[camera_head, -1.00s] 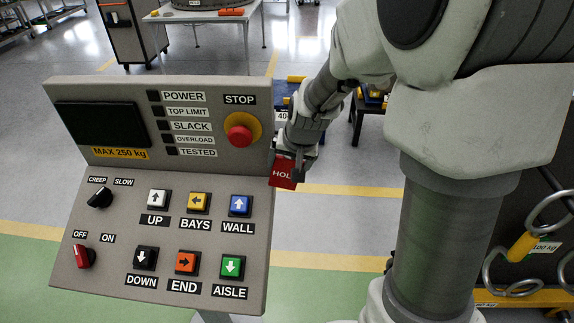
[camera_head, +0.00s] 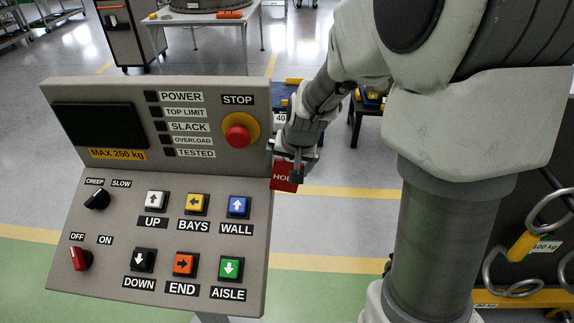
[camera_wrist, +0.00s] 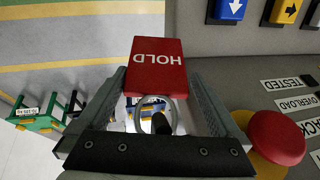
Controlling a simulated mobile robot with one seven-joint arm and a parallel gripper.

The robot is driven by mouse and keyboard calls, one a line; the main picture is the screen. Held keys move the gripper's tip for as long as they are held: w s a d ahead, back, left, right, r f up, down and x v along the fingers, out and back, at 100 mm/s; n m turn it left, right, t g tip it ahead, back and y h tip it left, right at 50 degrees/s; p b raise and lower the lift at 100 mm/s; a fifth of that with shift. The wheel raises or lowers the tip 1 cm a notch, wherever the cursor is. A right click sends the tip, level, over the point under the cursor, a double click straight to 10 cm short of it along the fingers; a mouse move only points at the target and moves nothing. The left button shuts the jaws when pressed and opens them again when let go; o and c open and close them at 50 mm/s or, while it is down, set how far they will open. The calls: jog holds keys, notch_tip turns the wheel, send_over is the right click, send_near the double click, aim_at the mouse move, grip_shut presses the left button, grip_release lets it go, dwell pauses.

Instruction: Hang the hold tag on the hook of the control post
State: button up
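The hold tag (camera_head: 284,177) is a red block with white HOLD lettering, at the right edge of the control post (camera_head: 258,180) in the head view. In the wrist view the hold tag (camera_wrist: 157,68) sits between my fingertips, its pale ring toward the palm. My gripper (camera_wrist: 157,85) has a finger at each side edge of the tag and appears shut on it. My gripper (camera_head: 290,167) also shows in the head view, a dark finger covering part of the tag. A dark piece shows within the ring; I cannot tell whether it is the hook. The hook is not clearly visible.
The red STOP button (camera_head: 238,134) is on the panel close to my gripper; it also shows in the wrist view (camera_wrist: 277,138). A blue and yellow stand (camera_head: 292,84) is behind my gripper. Open floor (camera_head: 335,225) lies right of the post.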

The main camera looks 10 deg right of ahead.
jog(key=shift+s+r, duration=0.15)
jog(key=shift+r, duration=0.3)
jog(key=v, duration=1.6)
jog(key=s+f+n, duration=0.1)
jog(key=s+n, duration=0.3)
jog(key=s, duration=1.1)
jog(key=shift+s+a+f+t+h, duration=0.3)
jog(key=shift+s+h, duration=0.1)
